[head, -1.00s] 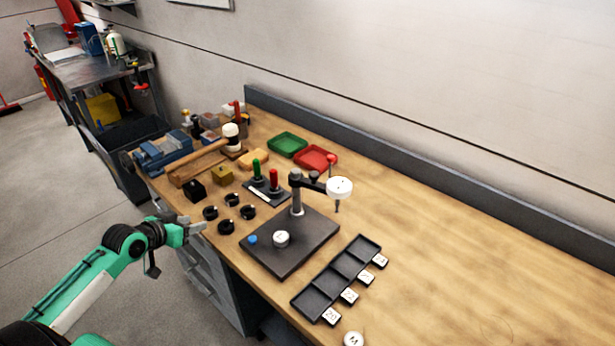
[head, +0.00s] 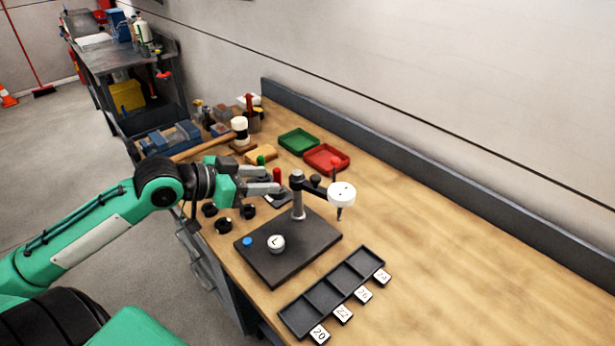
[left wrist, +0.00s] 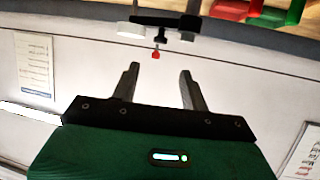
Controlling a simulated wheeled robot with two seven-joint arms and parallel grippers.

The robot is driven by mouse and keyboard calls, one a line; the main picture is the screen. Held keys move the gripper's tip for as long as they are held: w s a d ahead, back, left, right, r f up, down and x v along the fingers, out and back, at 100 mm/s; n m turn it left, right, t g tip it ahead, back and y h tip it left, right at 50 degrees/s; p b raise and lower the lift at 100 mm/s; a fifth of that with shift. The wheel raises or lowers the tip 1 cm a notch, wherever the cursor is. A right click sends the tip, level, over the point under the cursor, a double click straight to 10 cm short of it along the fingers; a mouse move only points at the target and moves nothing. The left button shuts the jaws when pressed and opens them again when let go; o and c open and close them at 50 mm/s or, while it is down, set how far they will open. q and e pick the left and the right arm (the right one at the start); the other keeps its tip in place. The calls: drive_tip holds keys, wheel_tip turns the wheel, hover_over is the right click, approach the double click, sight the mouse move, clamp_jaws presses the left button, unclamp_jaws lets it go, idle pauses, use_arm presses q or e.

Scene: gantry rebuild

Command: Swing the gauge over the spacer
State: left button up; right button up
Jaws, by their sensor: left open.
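The gauge (head: 341,194) is a white round dial on a dark swing arm, carried by a grey post (head: 297,196) on a dark base plate (head: 290,262). The gauge hangs past the plate's right edge, its tip pointing down. A white round spacer marked L (head: 275,243) lies on the plate, left of the gauge. My left gripper (head: 278,181) is open and empty, left of the post and above the bench. In the left wrist view, the gauge (left wrist: 130,29) and a red knob (left wrist: 155,55) show beyond the open fingers (left wrist: 158,78). My right gripper is not in view.
A dark sectioned tray (head: 332,292) with numbered tags lies in front of the plate. Green (head: 298,141) and red (head: 326,158) trays lie behind. The bench's right side is clear.

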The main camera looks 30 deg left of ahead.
sight(312, 178)
use_arm(q)
drive_tip(key=p+x, duration=0.2)
drive_tip(key=x, duration=0.9)
drive_tip(key=shift+r+p, duration=0.1)
drive_tip(key=shift+p, duration=0.25)
drive_tip(key=shift+w+d+f, duration=0.25)
drive_tip(key=shift+w+f, duration=0.05)
drive_tip(key=shift+w, duration=0.15)
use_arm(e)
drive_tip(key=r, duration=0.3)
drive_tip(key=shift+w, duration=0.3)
use_arm(q)
drive_tip(key=shift+c, duration=0.7)
clamp_jaws()
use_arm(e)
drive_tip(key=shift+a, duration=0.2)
